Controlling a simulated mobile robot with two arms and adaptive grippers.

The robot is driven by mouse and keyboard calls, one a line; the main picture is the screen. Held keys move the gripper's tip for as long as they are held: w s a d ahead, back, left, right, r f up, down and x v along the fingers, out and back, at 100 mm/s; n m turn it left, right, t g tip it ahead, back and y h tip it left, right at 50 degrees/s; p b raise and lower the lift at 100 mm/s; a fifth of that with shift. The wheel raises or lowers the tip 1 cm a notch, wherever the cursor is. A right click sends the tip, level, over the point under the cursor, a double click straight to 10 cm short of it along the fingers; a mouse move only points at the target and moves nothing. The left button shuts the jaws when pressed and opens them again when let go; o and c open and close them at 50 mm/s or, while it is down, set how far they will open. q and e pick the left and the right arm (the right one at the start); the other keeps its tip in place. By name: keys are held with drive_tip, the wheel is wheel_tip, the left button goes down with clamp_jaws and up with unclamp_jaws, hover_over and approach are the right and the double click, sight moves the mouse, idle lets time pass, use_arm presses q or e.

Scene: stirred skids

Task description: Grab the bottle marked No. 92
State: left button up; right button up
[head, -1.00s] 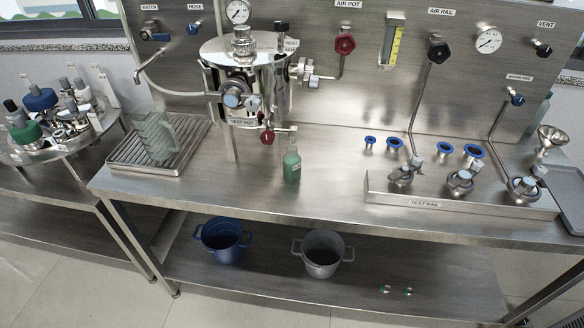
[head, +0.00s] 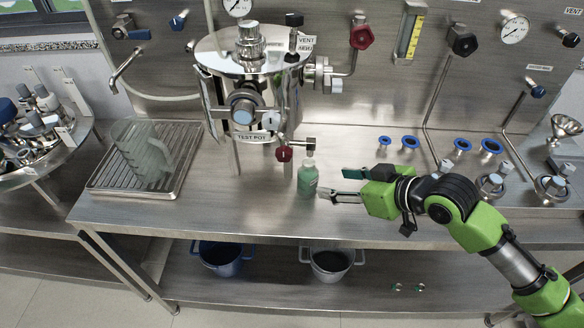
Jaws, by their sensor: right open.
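A small green bottle (head: 308,179) with a pale cap stands upright on the steel bench, just right of the test pot's lower valve. A light label is on it, but its number is too small to read. My right gripper (head: 338,184) comes in from the right, its jaws open and pointing left toward the bottle. The fingertips are close to the bottle's right side, with nothing between them. My left gripper is not in view.
The test pot (head: 246,90) with its red-handled valve (head: 285,153) stands close behind the bottle. A drain tray (head: 102,182) holding a clear jug (head: 142,150) is at left. Blue rings (head: 411,171) and rail fittings lie at right. The bench's front edge is near.

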sight(314, 182)
drive_tip(key=x, duration=0.4)
drive_tip(key=shift+a+f+p, duration=0.1)
drive_tip(key=shift+f+p, duration=0.25)
drive_tip(key=shift+f, duration=0.05)
drive_tip(key=shift+x, duration=1.05)
drive_tip(key=shift+w+a+f+p, duration=0.15)
drive_tip(key=shift+w+a+p, duration=0.1)
drive_tip(key=shift+a+p, duration=0.2)
drive_tip(key=x, duration=0.3)
drive_tip(key=shift+a+f, duration=0.1)
drive_tip(key=shift+a, duration=0.15)
drive_tip(key=shift+w+a+f, duration=0.1)
drive_tip(key=shift+w+f, duration=0.05)
drive_tip(key=shift+w, duration=0.05)
drive_tip(key=shift+c, duration=0.7)
drive_tip(key=c, duration=1.1)
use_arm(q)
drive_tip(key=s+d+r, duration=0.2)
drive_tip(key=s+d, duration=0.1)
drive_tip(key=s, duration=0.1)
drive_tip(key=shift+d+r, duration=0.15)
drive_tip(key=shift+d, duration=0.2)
use_arm(e)
drive_tip(key=shift+c, duration=0.2)
